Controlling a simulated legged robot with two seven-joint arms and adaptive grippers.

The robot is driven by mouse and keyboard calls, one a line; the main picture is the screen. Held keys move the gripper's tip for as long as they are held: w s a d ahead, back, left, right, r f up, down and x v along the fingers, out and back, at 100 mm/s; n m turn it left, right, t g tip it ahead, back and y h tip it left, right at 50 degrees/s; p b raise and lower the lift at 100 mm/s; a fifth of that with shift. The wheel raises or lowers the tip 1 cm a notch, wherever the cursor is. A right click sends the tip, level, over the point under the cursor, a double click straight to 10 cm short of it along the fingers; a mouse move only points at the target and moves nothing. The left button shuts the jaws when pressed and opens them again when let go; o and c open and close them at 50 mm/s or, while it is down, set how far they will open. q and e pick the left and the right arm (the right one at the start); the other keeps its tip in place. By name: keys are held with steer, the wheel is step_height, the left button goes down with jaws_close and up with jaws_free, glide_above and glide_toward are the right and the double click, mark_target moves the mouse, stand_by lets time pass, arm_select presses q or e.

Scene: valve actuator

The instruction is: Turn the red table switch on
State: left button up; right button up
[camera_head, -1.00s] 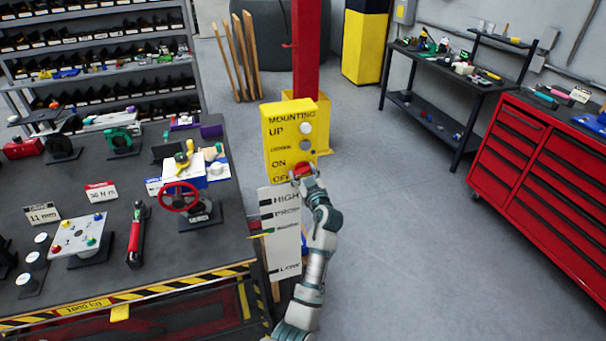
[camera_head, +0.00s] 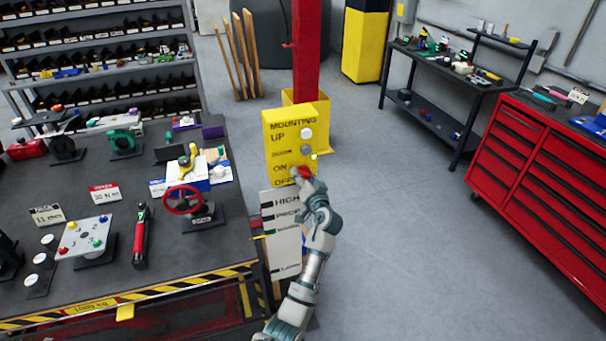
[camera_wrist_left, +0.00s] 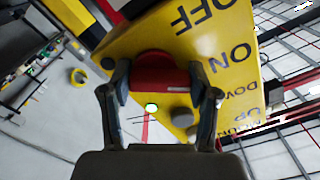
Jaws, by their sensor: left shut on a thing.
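The red switch (camera_head: 303,172) sits low on the front of a yellow control box (camera_head: 280,150) marked MOUNTING, UP, ON and OFF. My left gripper (camera_head: 306,181) is at the switch and partly hides it. In the left wrist view the two fingers of my left gripper (camera_wrist_left: 158,80) are shut on either side of the red switch (camera_wrist_left: 154,72), with the ON and OFF lettering beside it. My right gripper is out of view.
A white board (camera_head: 284,240) marked HIGH and LOW stands below the box, close to my left arm. The workbench at left holds a red handwheel (camera_head: 183,200). A red post (camera_head: 306,50) rises behind the box. Open floor lies to the right, before the red drawer cabinet (camera_head: 540,165).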

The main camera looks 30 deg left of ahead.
arm_select(q)
steer(key=shift+f+m, duration=0.4)
steer(key=shift+m, duration=0.3)
steer(key=o, duration=1.2)
steer(key=shift+c, duration=0.2)
steer(key=shift+w+r, duration=0.1)
steer(key=shift+r, duration=0.05)
steer(key=shift+d, duration=0.1)
steer(key=v, duration=1.2)
steer(key=shift+w, duration=0.15)
